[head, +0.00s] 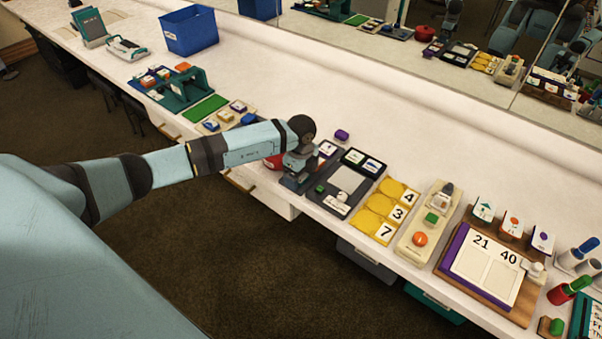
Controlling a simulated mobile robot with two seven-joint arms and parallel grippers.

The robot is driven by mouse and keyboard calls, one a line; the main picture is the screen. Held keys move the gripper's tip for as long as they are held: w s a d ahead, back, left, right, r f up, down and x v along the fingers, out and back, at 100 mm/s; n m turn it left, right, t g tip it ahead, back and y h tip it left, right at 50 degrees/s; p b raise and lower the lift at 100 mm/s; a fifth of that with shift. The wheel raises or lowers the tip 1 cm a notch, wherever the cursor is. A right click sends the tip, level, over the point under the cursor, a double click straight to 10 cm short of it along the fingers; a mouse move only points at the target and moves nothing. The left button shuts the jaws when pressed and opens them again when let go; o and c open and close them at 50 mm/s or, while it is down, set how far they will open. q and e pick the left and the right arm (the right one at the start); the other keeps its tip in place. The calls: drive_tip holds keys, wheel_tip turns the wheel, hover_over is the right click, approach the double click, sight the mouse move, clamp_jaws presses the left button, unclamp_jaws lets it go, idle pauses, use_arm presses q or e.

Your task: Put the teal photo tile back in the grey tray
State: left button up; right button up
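The dark grey tray (364,188) lies on the counter right of my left gripper. It has a pale grey panel (348,178), two picture tiles with white marks (363,160) at its back, a small green block (320,189) and a pale knob-like piece (341,198) at its front. My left gripper (291,183) points down at the tray's left end, low over the counter. Its fingers are small and dark here, so I cannot tell whether they are open or hold something. I cannot make out the teal photo tile for sure. My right gripper is out of view.
A red round thing (273,162) sits partly behind my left wrist. A purple piece (342,134) lies behind the tray. The counter behind is clear up to the mirror (560,40).

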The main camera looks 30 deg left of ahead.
use_arm(q)
wheel_tip(320, 180, up, 14)
idle(0.6)
drive_tip(key=shift+f, duration=0.1)
